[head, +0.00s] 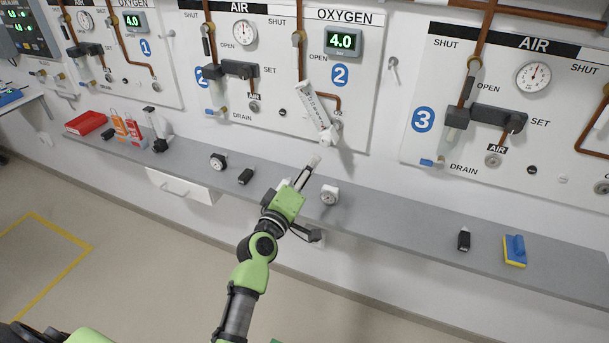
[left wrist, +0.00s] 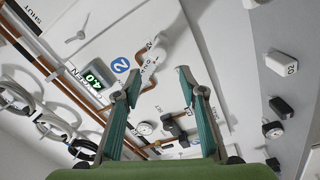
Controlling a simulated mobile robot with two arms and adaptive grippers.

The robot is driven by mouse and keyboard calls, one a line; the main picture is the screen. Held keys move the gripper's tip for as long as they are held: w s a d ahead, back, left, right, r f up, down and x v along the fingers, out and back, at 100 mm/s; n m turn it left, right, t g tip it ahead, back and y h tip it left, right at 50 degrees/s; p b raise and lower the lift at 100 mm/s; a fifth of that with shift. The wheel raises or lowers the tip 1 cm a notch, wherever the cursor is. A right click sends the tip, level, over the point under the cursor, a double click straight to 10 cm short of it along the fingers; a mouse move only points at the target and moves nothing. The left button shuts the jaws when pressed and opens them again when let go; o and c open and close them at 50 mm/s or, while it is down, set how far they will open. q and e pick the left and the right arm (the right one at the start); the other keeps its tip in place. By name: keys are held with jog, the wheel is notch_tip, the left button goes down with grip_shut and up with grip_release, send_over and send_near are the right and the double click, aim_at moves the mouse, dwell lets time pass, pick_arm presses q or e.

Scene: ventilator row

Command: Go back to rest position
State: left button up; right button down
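My left gripper (head: 308,172) is over the grey shelf, below the panel marked 2, at the end of my green and grey arm. In the left wrist view, its two teal fingers (left wrist: 159,88) are spread apart with nothing held between them. A white flowmeter (head: 317,106) hangs tilted on the oxygen side of panel 2, above the gripper and apart from it in the picture. It also shows beyond the fingers in the left wrist view (left wrist: 150,66). My right gripper is not in view.
The grey shelf (head: 390,210) runs along the wall. A drawer (head: 180,187) juts out below.

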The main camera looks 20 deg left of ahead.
pick_arm(q)
jog(key=shift+s, duration=0.95)
jog(key=s+d+f+m+g, duration=0.2)
jog(key=f, duration=0.8)
jog(key=s+d+f+m+g, duration=0.1)
jog(key=f+g, duration=0.1)
jog(key=f, duration=0.7)
jog(key=s+d+f+m+g, duration=0.1)
jog(key=s+f+m+g, duration=0.15)
jog(key=s+f, duration=0.65)
jog(key=s+d+f+m+g, duration=0.1)
jog(key=s+f+m+g, duration=0.3)
jog(key=f, duration=0.9)
jog(key=s+a+f+m+g, duration=0.1)
jog(key=s+f, duration=0.5)
jog(key=s, duration=0.7)
jog(key=s+a+f+m+g, duration=0.2)
jog(key=s+f, duration=0.5)
jog(key=s, duration=0.7)
jog(key=s+a+f+m+g+y, duration=0.1)
jog(key=s+f+g, duration=0.3)
jog(key=s, duration=0.9)
notch_tip(320, 180, down, 2)
jog(key=shift+s+a+f+m, duration=0.15)
jog(key=shift+a+f+m, duration=0.1)
jog(key=shift+a+m, duration=0.5)
